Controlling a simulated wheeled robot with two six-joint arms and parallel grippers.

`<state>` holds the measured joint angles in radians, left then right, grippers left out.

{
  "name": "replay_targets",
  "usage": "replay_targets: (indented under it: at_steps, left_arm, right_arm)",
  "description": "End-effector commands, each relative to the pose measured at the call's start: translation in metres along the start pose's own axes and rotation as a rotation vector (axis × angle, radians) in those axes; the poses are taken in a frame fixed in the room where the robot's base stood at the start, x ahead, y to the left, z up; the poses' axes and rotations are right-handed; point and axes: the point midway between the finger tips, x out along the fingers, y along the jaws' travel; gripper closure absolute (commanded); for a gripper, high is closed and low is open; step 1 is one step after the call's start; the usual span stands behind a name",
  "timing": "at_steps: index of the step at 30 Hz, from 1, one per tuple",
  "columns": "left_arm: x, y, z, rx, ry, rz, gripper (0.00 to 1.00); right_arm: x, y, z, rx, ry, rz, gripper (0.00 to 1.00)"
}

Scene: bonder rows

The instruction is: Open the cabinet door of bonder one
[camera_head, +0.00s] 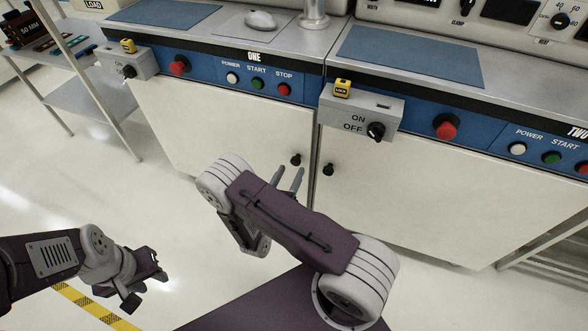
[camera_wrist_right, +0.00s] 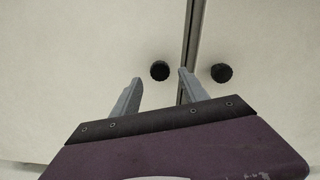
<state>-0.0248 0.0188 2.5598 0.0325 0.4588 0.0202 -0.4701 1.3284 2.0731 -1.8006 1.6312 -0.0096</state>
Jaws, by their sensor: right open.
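The cabinet door of bonder one (camera_head: 215,125) is a cream panel under the blue strip marked ONE, and it looks shut. Its black knob (camera_head: 296,160) is near the door's right edge; it also shows in the right wrist view (camera_wrist_right: 160,70). My right gripper (camera_head: 287,172) is open in front of this door, just below the knob. In the right wrist view, the knob appears between the two fingertips (camera_wrist_right: 160,75), with no visible contact. My left gripper (camera_head: 146,288) is low at the left, away from the cabinets, its fingers apart and empty.
Bonder two's door (camera_head: 400,190) adjoins at the right, its black knob (camera_head: 328,169) close to bonder one's; it also shows right of the fingers in the wrist view (camera_wrist_right: 221,72). A grey switch box (camera_head: 362,118) juts out above. Open floor (camera_head: 90,190) lies left.

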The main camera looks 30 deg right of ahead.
Motion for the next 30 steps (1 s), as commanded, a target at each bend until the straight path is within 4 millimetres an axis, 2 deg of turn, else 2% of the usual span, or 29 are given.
replay_targets:
  at_steps: [1,6,15,16,17,21,30]
  left_arm:
    - [0.008,0.0,0.001,0.0,0.0,0.0,0.64]
    - [0.015,0.0,0.002,0.0,0.0,0.0,0.64]
    - [0.015,0.0,0.002,0.0,-0.001,0.0,0.64]
    - [0.015,0.0,0.002,0.0,-0.001,0.0,0.64]
    - [0.015,0.0,0.002,0.0,-0.001,0.0,0.64]
    - [0.015,0.0,0.002,0.0,0.0,0.0,0.64]
    - [0.015,0.0,0.002,0.0,0.0,0.0,0.64]
  right_arm:
    - [0.011,0.0,-0.004,0.003,0.001,-0.006,0.48]
    - [0.033,0.0,-0.002,0.002,0.0,-0.002,0.48]
    - [0.039,0.0,0.0,0.0,-0.001,0.0,0.48]
    - [0.039,0.0,0.0,0.0,0.0,0.0,0.51]
    - [0.039,0.0,0.0,0.0,0.0,0.0,0.59]
    - [0.038,0.0,0.0,0.0,0.0,0.0,0.98]
    - [0.038,0.0,0.0,0.0,0.0,-0.001,1.0]
